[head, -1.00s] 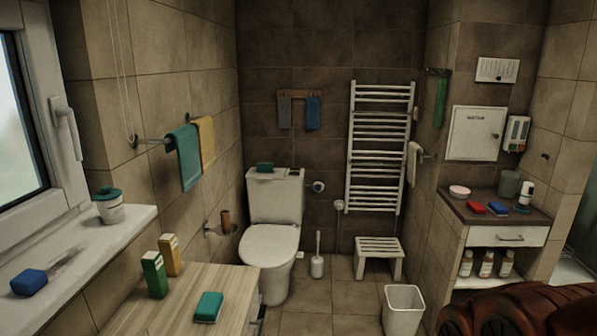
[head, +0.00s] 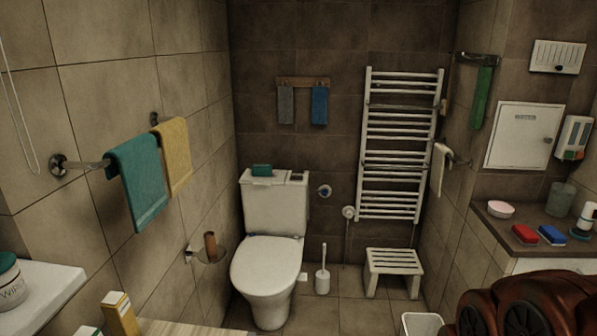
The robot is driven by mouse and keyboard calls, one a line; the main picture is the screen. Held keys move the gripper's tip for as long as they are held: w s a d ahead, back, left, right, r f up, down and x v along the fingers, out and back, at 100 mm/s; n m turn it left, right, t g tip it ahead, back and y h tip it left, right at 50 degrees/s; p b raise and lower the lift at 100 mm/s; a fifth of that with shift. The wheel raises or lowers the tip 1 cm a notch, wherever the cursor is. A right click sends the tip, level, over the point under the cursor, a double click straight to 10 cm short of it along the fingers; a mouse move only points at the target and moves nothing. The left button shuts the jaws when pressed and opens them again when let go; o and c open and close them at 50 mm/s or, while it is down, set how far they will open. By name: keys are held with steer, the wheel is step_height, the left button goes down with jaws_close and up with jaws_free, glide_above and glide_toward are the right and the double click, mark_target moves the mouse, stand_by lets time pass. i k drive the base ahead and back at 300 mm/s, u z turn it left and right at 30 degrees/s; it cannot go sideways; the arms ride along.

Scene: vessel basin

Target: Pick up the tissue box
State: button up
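I cannot tell for sure which thing is the tissue box. A small teal box-like item (head: 261,170) lies on top of the toilet tank (head: 277,207), beside a dark flush plate. A yellow-and-white upright carton (head: 121,314) shows at the bottom left, cut off by the frame edge. My gripper is not in view; a glossy reddish-brown part at the bottom right seems to be my arm.
The toilet (head: 266,271) stands at the back wall, with a brush (head: 322,280) and white stool (head: 393,270) to its right. A bin (head: 421,323) is low in front. A right-hand counter (head: 512,240) holds red and blue items. Floor between is clear.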

mark_target(257, 170)
steer(key=i, duration=3)
steer(key=u, duration=0.75)
steer(key=i, duration=0.45)
steer(key=u, duration=1.1)
